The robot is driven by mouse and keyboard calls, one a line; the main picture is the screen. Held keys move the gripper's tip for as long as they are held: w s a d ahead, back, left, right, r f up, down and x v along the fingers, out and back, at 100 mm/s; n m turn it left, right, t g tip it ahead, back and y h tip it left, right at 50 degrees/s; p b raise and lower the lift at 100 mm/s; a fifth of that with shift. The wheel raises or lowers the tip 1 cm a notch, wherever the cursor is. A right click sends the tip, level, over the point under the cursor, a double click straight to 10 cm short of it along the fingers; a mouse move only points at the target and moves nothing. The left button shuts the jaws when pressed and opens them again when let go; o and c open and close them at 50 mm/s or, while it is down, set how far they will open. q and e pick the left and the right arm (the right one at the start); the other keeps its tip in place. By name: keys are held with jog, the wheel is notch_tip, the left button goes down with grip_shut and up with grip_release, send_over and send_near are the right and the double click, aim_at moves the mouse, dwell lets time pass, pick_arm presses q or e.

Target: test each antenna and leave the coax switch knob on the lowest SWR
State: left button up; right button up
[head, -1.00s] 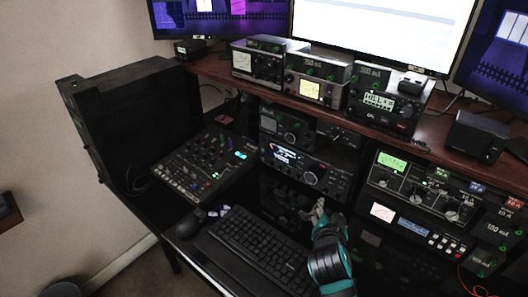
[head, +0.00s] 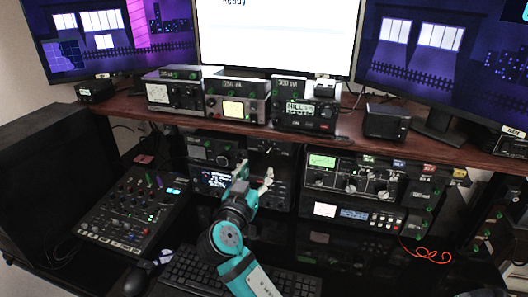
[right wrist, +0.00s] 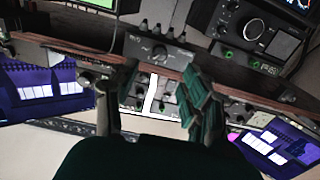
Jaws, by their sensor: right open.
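My right gripper (head: 254,180) is open and empty in front of the stacked radios under the shelf. In the right wrist view its two fingers (right wrist: 155,105) stand apart with nothing between them. Beyond them is a small grey box with one dark knob (right wrist: 160,53) and several connectors on its edge; it looks like the coax switch. In the head view a small box (head: 272,146) under the shelf may be the same one; its knob setting is unreadable. A tuner (head: 350,185) with several knobs and a lit green meter (head: 321,161) stands to the right. My left gripper is not in view.
The wooden shelf (head: 385,139) overhangs the radios and carries several meter boxes (head: 237,102). A mixer (head: 128,208) and keyboard (head: 185,277) lie on the desk. A red cable (head: 430,256) is at the right. Dark desk shows right of my arm.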

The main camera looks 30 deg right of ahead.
aim_at(266, 154)
jog(key=p+x, duration=0.1)
jog(key=x, duration=0.7)
jog(key=shift+w+d+p, duration=0.25)
jog(key=shift+p, duration=0.15)
grip_shut()
